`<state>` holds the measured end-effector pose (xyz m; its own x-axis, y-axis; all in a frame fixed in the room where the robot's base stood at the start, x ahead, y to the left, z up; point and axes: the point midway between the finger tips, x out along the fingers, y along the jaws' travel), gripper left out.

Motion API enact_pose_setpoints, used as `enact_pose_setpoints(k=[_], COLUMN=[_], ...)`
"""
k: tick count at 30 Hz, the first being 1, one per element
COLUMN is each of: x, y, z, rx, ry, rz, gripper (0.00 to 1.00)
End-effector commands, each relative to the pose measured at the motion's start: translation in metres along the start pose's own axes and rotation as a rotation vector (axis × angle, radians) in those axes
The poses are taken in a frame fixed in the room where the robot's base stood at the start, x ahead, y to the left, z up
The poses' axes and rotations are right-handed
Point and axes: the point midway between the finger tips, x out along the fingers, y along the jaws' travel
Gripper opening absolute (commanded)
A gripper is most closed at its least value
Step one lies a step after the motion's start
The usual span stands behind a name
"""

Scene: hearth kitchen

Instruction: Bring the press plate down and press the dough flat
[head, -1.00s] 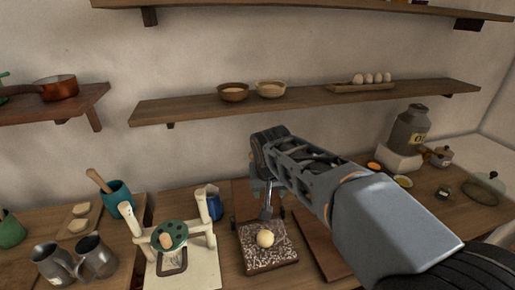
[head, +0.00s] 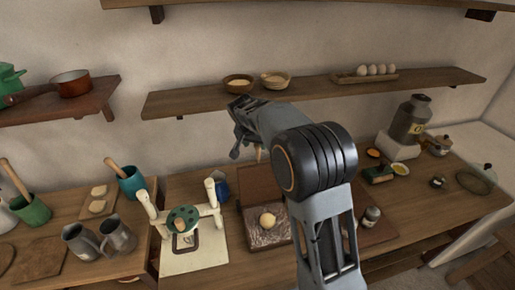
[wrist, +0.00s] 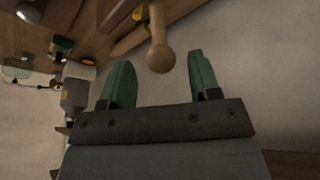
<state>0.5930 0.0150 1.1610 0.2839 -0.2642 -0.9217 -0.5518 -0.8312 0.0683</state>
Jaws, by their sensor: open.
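The dough (head: 267,220) is a pale round ball on the speckled, dusty base (head: 262,239) of a wooden press, in the head view. Behind it a brown wooden press plate (head: 262,180) appears raised. A pale wooden handle (head: 258,153) shows at its upper part, partly behind my arm. My gripper (head: 236,152) is beside this handle, above and behind the dough; its fingers are small and partly hidden there. In the wrist view my green-fingered gripper (wrist: 158,78) is open, with the rounded handle end (wrist: 161,54) showing between and beyond the fingertips. Contact cannot be told.
A cream frame with a green disc (head: 183,220) stands left of the press. Metal jugs (head: 118,237) and a teal crock (head: 131,183) are further left. A jar (head: 371,215) stands right of my arm. A shelf with bowls (head: 275,80) hangs above.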

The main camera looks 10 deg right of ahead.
Motion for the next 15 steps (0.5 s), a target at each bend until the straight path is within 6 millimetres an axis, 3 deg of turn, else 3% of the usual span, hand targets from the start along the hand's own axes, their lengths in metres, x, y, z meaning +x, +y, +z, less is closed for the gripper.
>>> enact_pose_setpoints(k=[6,15], x=[0.033,0.056], y=[0.001,0.000], z=[0.000,0.000], rx=[-0.001,0.000], ry=[-0.003,0.000], rz=[0.001,0.000], gripper=[0.56,0.56])
